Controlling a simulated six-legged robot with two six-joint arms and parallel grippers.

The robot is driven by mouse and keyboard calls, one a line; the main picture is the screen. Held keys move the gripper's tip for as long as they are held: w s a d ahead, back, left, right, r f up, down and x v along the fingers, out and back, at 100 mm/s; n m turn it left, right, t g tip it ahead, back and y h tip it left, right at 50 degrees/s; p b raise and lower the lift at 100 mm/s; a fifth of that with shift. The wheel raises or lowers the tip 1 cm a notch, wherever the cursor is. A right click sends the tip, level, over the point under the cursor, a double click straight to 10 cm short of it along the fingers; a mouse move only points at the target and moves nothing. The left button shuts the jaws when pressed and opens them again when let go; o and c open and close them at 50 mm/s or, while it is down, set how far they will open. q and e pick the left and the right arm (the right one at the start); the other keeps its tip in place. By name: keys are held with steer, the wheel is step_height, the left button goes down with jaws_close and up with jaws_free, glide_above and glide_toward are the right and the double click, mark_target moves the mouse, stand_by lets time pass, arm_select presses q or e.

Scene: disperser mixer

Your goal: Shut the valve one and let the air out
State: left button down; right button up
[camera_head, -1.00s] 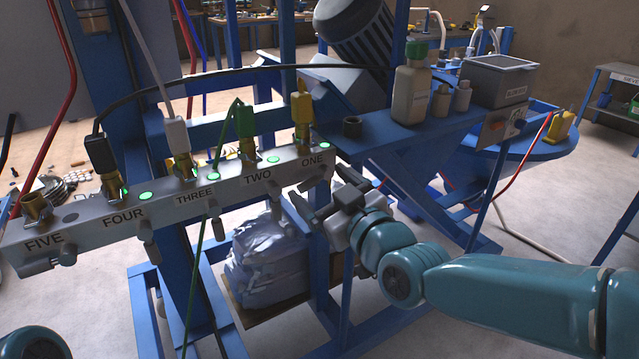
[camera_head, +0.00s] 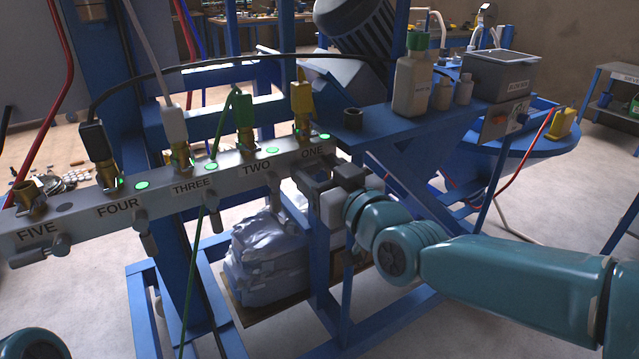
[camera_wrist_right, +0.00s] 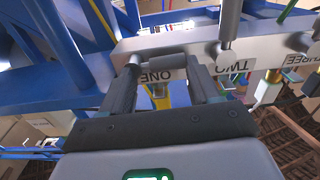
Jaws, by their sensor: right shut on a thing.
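The grey manifold bar (camera_head: 78,226) carries valves labelled ONE to FIVE, with small handles along its lower front. My right gripper (camera_head: 318,174) is at this handle, below the ONE label in the head view. Its fingers also show in the wrist view (camera_wrist_right: 165,78), shut on the handle, one on each side. In the head view the gripper mostly hides the handle. A yellow connector (camera_head: 302,98) sits above valve one. My left gripper is out of view.
Valve two's handle (camera_wrist_right: 229,25) is close beside my right gripper. Green, white and black connectors with hoses stand on the bar. A blue shelf (camera_head: 385,130) at right holds bottles (camera_head: 411,85) and a grey box (camera_head: 497,78). A wrapped bundle (camera_head: 262,258) lies below.

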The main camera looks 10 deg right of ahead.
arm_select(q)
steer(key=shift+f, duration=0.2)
arm_select(e)
steer(key=shift+m, duration=0.3)
steer(key=o, duration=1.1)
steer(key=shift+c, duration=0.2)
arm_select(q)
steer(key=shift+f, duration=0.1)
arm_select(e)
steer(key=v, duration=1.6)
steer(key=shift+s+d+r, duration=0.1)
